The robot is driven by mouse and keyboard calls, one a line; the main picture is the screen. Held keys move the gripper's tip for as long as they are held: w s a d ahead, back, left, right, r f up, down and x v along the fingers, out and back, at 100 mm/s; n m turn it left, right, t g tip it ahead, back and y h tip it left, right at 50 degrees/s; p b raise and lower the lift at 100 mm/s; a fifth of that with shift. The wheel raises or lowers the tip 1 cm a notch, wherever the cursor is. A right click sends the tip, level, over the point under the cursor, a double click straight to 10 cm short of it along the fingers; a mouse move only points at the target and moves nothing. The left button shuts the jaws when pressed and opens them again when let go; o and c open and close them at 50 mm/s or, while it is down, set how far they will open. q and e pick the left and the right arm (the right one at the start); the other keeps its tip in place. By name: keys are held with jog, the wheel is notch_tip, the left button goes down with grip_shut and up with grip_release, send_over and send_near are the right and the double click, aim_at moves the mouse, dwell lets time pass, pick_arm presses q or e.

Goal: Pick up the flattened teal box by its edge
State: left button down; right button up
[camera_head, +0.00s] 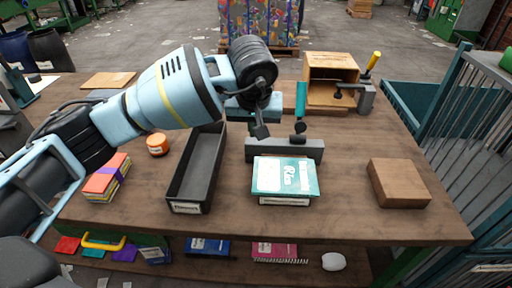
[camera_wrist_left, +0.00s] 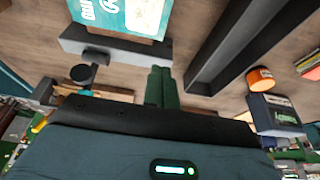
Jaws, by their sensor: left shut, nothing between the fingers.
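In the left wrist view, part of the teal box (camera_wrist_left: 122,14) shows at the top edge, cut off by the frame. My left gripper (camera_head: 260,131) points down near the far side of the grey bar, behind the box and apart from it. In the left wrist view its dark green fingers (camera_wrist_left: 161,88) are together with nothing between them. My right gripper is not in view.
A long dark tray (camera_head: 198,168) lies left of the box. A brown block (camera_head: 398,183) sits at the right. An orange tub (camera_head: 157,144) is at left.

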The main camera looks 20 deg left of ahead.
aim_at(256, 149)
pick_arm(q)
jog(key=x, duration=1)
jog(key=shift+d, duration=0.1)
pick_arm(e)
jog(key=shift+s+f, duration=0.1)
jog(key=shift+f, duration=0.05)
